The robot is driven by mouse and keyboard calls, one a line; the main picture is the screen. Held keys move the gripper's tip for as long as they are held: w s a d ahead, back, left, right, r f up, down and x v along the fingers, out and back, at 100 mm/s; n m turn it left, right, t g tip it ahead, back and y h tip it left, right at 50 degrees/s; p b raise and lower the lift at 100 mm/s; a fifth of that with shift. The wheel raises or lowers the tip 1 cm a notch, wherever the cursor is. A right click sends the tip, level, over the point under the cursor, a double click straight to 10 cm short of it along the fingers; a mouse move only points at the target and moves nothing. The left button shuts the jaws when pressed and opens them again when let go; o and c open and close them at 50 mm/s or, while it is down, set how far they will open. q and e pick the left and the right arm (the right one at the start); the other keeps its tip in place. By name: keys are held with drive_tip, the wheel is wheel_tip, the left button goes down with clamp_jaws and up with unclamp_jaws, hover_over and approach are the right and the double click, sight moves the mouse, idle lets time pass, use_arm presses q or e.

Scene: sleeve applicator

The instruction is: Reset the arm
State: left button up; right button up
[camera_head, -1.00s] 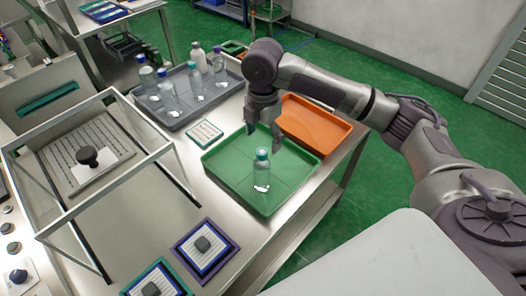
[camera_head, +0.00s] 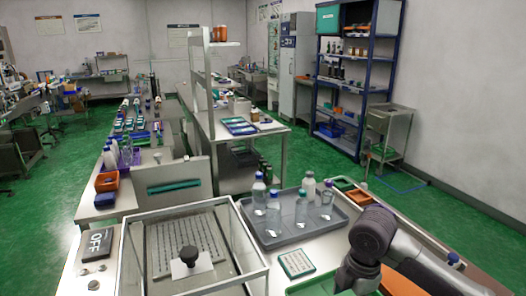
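My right arm comes in at the bottom right. Its wrist bends down toward the bottom edge, and the upper part of my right gripper (camera_head: 356,279) shows there. Its fingers are cut off by the frame, so I cannot see whether they are open. Only the back rim of a green tray (camera_head: 318,284) shows below it. Part of an orange tray (camera_head: 403,284) shows behind the arm. No bottle shows in the visible strip of the green tray. My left gripper is not in view.
A grey tray (camera_head: 277,240) with several capped bottles stands behind the arm. A clear-walled frame (camera_head: 190,250) with a black knob stands left. Benches and a blue shelf rack (camera_head: 350,85) stand farther back.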

drive_tip(key=s+a+f+m+t+y, duration=0.1)
drive_tip(key=s+a+f+m+y, duration=0.1)
drive_tip(key=s+a+f+m, duration=0.35)
drive_tip(key=s+f+m, duration=0.2)
drive_tip(key=s, duration=0.1)
drive_tip(key=s+a+f+m+t, duration=0.1)
drive_tip(key=s+f+m, duration=0.1)
drive_tip(key=s+m, duration=0.1)
drive_tip(key=s+f+m+t, duration=0.1)
drive_tip(key=s+f+m, duration=0.1)
drive_tip(key=s, duration=0.2)
drive_tip(key=shift+a+f, duration=0.35)
drive_tip(key=shift+a, duration=0.05)
drive_tip(key=s+d+f+m+h, duration=0.1)
drive_tip(key=s+d+m+h, duration=0.1)
drive_tip(key=s+d+m, duration=0.45)
wheel_tip(320, 180, down, 26)
drive_tip(key=s+r+g, duration=0.1)
drive_tip(key=s, duration=0.1)
drive_tip(key=s+d+f+g, duration=0.1)
drive_tip(key=s+d+f, duration=0.2)
drive_tip(key=s+f, duration=1.3)
drive_tip(key=shift+s+f, duration=0.35)
drive_tip(key=shift+f, duration=0.4)
